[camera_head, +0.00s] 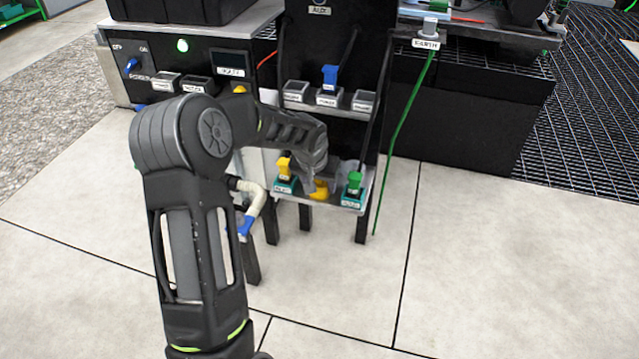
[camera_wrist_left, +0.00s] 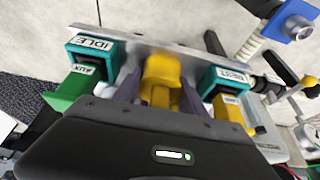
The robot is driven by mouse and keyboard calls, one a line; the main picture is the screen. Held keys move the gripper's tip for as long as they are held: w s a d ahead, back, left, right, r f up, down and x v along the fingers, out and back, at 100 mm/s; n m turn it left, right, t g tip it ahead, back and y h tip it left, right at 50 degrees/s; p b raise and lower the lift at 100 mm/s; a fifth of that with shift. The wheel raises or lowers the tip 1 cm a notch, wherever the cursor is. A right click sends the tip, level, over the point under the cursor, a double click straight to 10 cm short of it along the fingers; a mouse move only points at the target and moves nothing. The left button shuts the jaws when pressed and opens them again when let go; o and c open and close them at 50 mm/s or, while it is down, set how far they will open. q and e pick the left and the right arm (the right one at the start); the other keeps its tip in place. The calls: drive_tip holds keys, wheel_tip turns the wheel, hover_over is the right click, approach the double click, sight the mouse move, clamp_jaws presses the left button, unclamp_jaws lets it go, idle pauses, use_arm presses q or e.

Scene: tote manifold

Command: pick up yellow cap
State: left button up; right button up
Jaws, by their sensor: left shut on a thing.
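The yellow cap (camera_head: 319,190) is at the low shelf of the black stand, between two teal sockets. In the left wrist view the yellow cap (camera_wrist_left: 161,72) sits between the two fingers of my left gripper (camera_wrist_left: 160,97). My left gripper (camera_head: 322,177) reaches down from the left and is shut on the cap. I cannot tell whether the cap is clear of the shelf. My right gripper is not in view.
A yellow plug (camera_head: 284,166) and a green plug (camera_head: 354,182) stand in the teal sockets close on either side. Above are grey sockets, one with a blue plug (camera_head: 330,76). A green cable (camera_head: 400,137) hangs at right. A white pipe with a blue valve (camera_head: 244,226) is left.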

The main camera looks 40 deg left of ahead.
use_arm(q)
drive_tip(key=shift+c, duration=0.9)
drive_tip(key=shift+r, duration=0.1)
wheel_tip(320, 180, up, 10)
drive_tip(key=p, duration=0.4)
drive_tip(key=s+d+r+m, duration=0.1)
drive_tip(key=d+r, duration=0.3)
drive_tip(key=d, duration=0.7)
drive_tip(key=s+d+r+m+h, duration=0.1)
drive_tip(key=d+r, duration=0.3)
drive_tip(key=d, duration=0.8)
drive_tip(key=shift+m, duration=0.9)
drive_tip(key=shift+d, duration=0.1)
